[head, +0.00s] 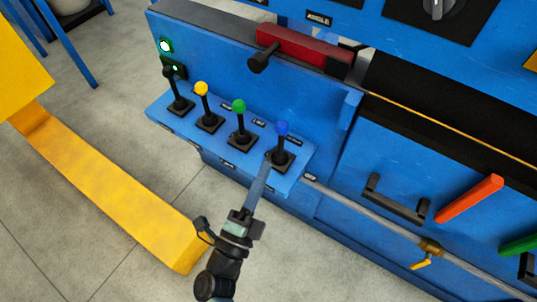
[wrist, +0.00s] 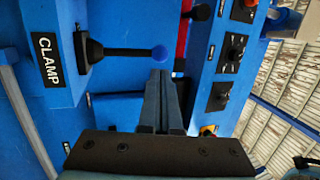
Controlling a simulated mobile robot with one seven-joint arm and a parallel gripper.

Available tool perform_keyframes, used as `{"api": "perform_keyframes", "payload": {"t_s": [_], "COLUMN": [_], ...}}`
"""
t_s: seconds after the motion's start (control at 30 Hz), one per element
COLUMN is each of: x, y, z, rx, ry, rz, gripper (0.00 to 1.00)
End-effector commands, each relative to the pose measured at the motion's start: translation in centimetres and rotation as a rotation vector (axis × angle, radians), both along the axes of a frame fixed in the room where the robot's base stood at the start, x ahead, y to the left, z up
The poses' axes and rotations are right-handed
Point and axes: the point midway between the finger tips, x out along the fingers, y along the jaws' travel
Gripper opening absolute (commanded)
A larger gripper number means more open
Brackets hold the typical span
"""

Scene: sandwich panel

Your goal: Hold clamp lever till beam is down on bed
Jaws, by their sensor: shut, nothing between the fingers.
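The clamp lever is a black stick with a blue knob (head: 283,127), at the right end of a row of levers on a blue shelf. In the wrist view its blue knob (wrist: 159,53) sits on a black shaft beside a "CLAMP" label (wrist: 47,60). My gripper (head: 265,168) is shut and empty, its fingertips close to the lever on the near side. In the wrist view the fingertips (wrist: 160,76) lie just below the knob; I cannot tell if they touch. I cannot tell for certain which part is the beam, or whether it is down on the bed.
Levers with black, yellow (head: 201,89) and green (head: 239,106) knobs stand left of the clamp lever. A green lamp (head: 165,46) glows above. A red bar (head: 305,52) is behind. A yellow rail (head: 110,185) lies left; a grey rod (head: 375,228) runs along the machine front.

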Motion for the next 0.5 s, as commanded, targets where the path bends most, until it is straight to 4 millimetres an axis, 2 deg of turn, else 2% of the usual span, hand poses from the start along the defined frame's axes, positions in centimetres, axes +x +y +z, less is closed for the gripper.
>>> {"api": "perform_keyframes", "payload": {"t_s": [0.03, 0.2, 0.5], "x": [-1.1, -3.6, -5.1], "y": [0.5, 1.9, 2.7], "z": [-0.3, -1.0, -1.4], "rx": [0.001, 0.000, 0.001], "ry": [0.004, 0.002, 0.000], "rz": [0.002, 0.002, 0.001], "gripper": [0.00, 0.00, 0.00]}}
